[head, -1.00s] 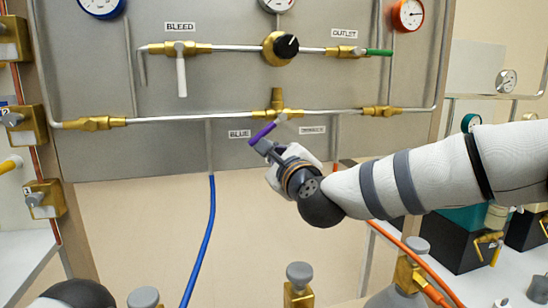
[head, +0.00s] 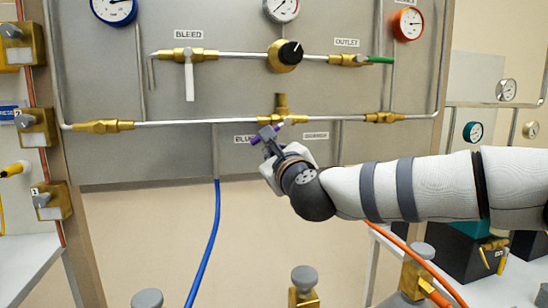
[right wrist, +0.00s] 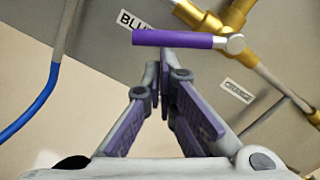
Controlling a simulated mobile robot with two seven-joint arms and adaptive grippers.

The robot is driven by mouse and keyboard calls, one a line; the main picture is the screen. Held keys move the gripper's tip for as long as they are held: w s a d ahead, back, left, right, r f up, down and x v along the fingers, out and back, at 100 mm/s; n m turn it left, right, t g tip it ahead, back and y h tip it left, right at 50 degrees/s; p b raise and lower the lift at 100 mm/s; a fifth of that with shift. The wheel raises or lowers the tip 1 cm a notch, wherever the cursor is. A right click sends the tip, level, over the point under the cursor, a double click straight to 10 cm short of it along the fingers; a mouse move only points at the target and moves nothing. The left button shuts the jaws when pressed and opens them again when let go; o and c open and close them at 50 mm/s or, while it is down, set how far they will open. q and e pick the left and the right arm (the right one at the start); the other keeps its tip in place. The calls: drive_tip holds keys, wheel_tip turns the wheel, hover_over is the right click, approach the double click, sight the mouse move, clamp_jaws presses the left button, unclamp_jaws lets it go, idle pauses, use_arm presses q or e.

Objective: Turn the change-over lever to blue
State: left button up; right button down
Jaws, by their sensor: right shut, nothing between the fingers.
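The change-over lever has a purple handle (head: 256,140) below the brass valve (head: 281,105) on the grey panel. The handle slants down and left from its pivot, toward the BLUE label (head: 244,140). In the right wrist view the purple handle (right wrist: 172,39) lies across the fingertips and partly covers the BLUE label (right wrist: 135,22). The ORANGE label (head: 315,135) is right of the pivot. My right gripper (head: 267,136) is shut and empty, its tips at the handle, hiding part of it in the head view. I cannot tell whether they touch. My left gripper is out of view.
A blue hose (head: 214,235) hangs below the panel on the left, and an orange hose (head: 415,262) runs at lower right. Brass valves (head: 304,290) stand along the bottom. The bleed valve's white handle (head: 189,82) hangs at upper left. The space below the panel is mostly clear.

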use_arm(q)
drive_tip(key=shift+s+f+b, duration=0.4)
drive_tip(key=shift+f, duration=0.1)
use_arm(e)
drive_tip(key=shift+s+a+r+m, duration=0.1)
drive_tip(key=shift+a+r+m, duration=0.25)
drive_tip(key=shift+m, duration=0.45)
drive_tip(key=shift+s+a+r+m, duration=0.1)
drive_tip(key=shift+a+r+m, duration=0.2)
drive_tip(key=shift+m, duration=0.5)
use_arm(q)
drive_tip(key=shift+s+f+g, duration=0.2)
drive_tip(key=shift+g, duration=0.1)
use_arm(e)
drive_tip(key=shift+s+a+r+m, duration=0.1)
drive_tip(key=shift+a+r+m, duration=0.2)
drive_tip(key=shift+m, duration=0.3)
